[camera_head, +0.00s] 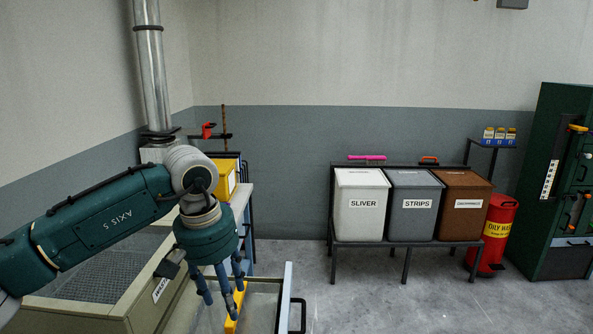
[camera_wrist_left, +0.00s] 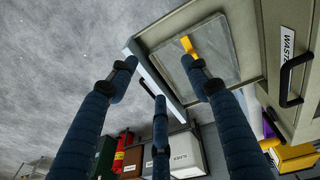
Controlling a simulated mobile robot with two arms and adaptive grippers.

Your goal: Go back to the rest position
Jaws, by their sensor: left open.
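My left arm comes in from the left in the head view, and its gripper (camera_head: 222,296) points down over an open drawer (camera_head: 262,290). Its blue fingers are spread and hold nothing that I can see. A yellow object (camera_head: 236,312) shows beside and behind the fingers, in the drawer. In the left wrist view, the gripper (camera_wrist_left: 160,85) is open, and the yellow object (camera_wrist_left: 187,45) lies in the drawer (camera_wrist_left: 222,58), partly covered by one finger. Whether that finger touches it, I cannot tell. My right gripper is in neither view.
White SLIVER (camera_head: 360,207), grey STRIPS (camera_head: 412,208) and brown (camera_head: 463,210) bins stand on a rack along the back wall. A red waste can (camera_head: 494,238) and a green cabinet (camera_head: 565,190) stand at right. Grey floor (camera_head: 390,300) in front of the bins is clear.

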